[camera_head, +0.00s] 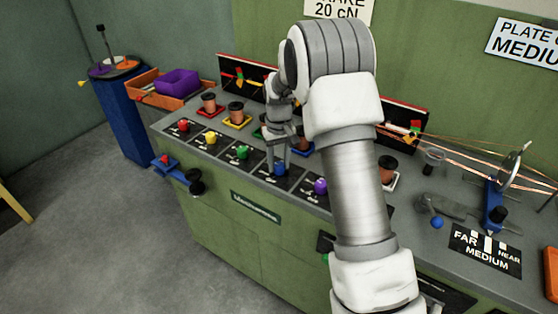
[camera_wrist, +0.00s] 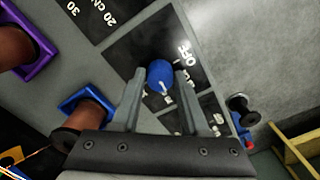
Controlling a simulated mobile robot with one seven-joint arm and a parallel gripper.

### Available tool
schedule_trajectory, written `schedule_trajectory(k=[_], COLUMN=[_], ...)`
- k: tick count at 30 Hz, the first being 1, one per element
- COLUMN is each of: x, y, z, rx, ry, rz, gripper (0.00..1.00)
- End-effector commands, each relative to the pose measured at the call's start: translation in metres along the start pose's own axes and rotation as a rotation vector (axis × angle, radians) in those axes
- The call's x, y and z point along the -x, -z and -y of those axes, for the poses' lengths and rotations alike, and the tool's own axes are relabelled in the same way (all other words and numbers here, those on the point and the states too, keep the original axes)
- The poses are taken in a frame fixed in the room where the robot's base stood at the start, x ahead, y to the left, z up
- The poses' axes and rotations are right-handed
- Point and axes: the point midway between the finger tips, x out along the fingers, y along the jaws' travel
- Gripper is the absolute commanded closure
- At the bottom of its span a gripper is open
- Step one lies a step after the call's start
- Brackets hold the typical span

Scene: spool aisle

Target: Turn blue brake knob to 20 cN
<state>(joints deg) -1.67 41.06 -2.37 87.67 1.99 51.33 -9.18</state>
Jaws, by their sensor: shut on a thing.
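The blue brake knob (camera_head: 280,169) sits on a black dial plate on the bench's front row, between the green and purple knobs. My gripper (camera_head: 278,160) is above it, pointing down. In the wrist view the knob (camera_wrist: 159,72) is between the two fingertips (camera_wrist: 161,80), and my gripper is shut on it. A white mark on the knob points towards the gripper's palm. "OFF" (camera_wrist: 187,53) is printed right of the knob; other print on its plate is partly hidden by a finger. A wall sign (camera_head: 338,10) reads "20 cN", its top cut off.
Red (camera_head: 183,125), yellow (camera_head: 210,138), green (camera_head: 242,152) and purple (camera_head: 320,186) knobs stand in the same row. Copper spools (camera_head: 236,112) on coloured bases stand behind. A purple bin (camera_head: 178,82) is at the back left; wires run at the right.

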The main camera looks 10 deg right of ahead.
Motion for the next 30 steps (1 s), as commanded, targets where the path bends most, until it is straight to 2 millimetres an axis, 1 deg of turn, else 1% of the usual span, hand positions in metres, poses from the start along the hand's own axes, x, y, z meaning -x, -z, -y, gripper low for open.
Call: schedule_trajectory(k=[6, 12, 21, 30], x=[0.0012, 0.0011, 0.0009, 0.0009], y=[0.0002, 0.0003, 0.0005, 0.0006], z=[0.0005, -0.0001, 0.0002, 0.0002], rx=[-0.147, -0.238, -0.289, -0.290], ry=[0.000, 0.000, 0.000, 0.000], rz=[0.000, -0.001, -0.002, -0.002], gripper=[1.00, 1.00, 1.00, 1.00])
